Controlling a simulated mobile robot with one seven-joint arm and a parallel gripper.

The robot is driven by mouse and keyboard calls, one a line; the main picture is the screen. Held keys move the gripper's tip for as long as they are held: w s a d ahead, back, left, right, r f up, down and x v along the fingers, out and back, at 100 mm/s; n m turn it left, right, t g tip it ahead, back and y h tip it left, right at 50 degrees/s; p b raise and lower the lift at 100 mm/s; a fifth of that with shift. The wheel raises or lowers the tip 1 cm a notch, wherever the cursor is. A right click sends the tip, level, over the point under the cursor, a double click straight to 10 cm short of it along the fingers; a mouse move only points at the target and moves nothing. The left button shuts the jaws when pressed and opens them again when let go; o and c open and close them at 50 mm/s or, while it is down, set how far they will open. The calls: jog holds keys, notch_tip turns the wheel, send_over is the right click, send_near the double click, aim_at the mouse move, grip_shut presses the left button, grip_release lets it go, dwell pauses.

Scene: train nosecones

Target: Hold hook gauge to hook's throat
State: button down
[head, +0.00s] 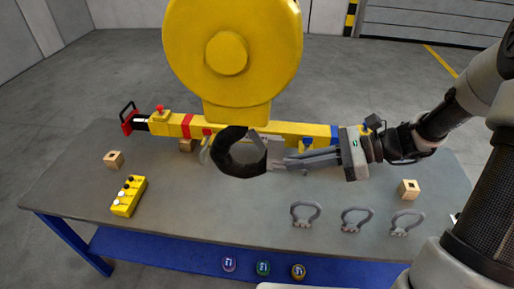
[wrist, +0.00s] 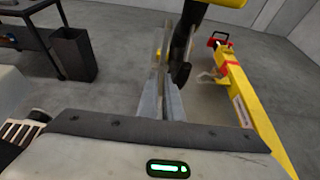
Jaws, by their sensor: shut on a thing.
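The black hook (head: 226,158) hangs below a yellow hoist block (head: 232,55) in the head view; its curve opens toward the right. In the wrist view part of the hook (wrist: 180,48) shows right of my fingers. My gripper (head: 277,154) reaches in from the right and is shut on a thin grey piece, seemingly the hook gauge (head: 258,141). The gauge (wrist: 163,42) stands out ahead of the fingers in the wrist view. Its end is at the hook's opening; I cannot tell whether it touches the hook. The fingers (wrist: 161,100) partly hide the gauge.
A yellow beam (head: 295,128) lies along the back of the grey table (head: 190,210). A yellow button box (head: 128,196) and a wooden block (head: 114,160) are at left. Several grey shackles (head: 304,215) lie front right, near another wooden block (head: 409,189). The table's front middle is clear.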

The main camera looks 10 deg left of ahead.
jog(key=v, duration=0.7)
dwell(0.4)
jog(key=shift+d, duration=0.1)
